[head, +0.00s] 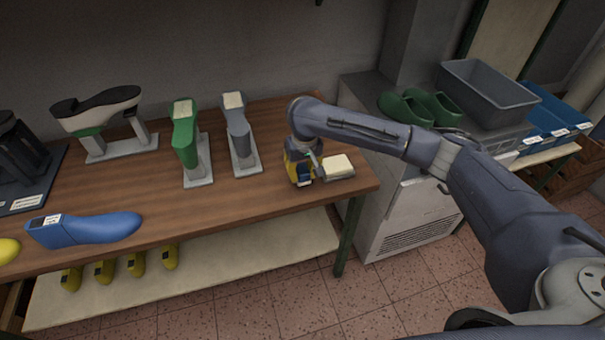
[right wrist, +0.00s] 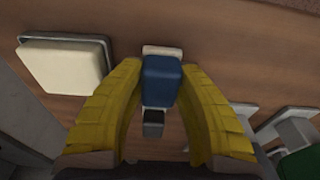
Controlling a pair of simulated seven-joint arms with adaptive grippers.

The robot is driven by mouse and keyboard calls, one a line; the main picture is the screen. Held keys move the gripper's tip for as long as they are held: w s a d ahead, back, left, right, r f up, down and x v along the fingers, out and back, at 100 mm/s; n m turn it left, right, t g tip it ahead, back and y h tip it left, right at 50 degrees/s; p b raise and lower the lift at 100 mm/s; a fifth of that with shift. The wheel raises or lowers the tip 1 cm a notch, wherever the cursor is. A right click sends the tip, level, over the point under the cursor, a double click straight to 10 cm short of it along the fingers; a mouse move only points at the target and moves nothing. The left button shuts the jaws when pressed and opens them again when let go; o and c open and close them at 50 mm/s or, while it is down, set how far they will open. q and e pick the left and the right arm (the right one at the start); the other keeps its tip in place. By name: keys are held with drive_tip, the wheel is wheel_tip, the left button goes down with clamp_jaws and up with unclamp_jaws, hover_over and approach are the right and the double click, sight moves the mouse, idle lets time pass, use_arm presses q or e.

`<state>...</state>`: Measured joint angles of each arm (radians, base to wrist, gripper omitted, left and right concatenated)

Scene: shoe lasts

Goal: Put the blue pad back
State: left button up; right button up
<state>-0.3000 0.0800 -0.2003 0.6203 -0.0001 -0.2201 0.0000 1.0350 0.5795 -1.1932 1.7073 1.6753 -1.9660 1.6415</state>
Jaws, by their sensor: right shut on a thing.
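The blue pad (right wrist: 161,80) is a small block between the yellow fingers of my right gripper (right wrist: 160,70) in the right wrist view. The gripper is shut on it, with the fingertips at its sides. A pale edge shows at its far end and a small grey block (right wrist: 153,123) at its near end. In the head view my right gripper (head: 301,172) points down over the right end of the table, with a bit of blue (head: 305,181) at its tips. I cannot tell whether the pad touches the table. My left gripper is not in view.
A cream pad on a grey base (head: 337,166) lies just right of the gripper. Grey (head: 238,128) and green (head: 186,140) lasts stand to the left on the wooden table (head: 255,205). A blue last (head: 95,228) lies near the front edge. Bare tabletop lies between.

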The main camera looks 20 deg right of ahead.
sight(304, 173)
drive_tip(key=shift+f, duration=0.45)
drive_tip(key=shift+f, duration=0.2)
drive_tip(key=o, duration=1)
drive_tip(key=shift+o, duration=0.2)
drive_tip(key=shift+r, duration=0.15)
drive_tip(key=r, duration=0.4)
drive_tip(key=s+r, duration=0.1)
drive_tip(key=r, duration=0.7)
drive_tip(key=shift+s, duration=0.3)
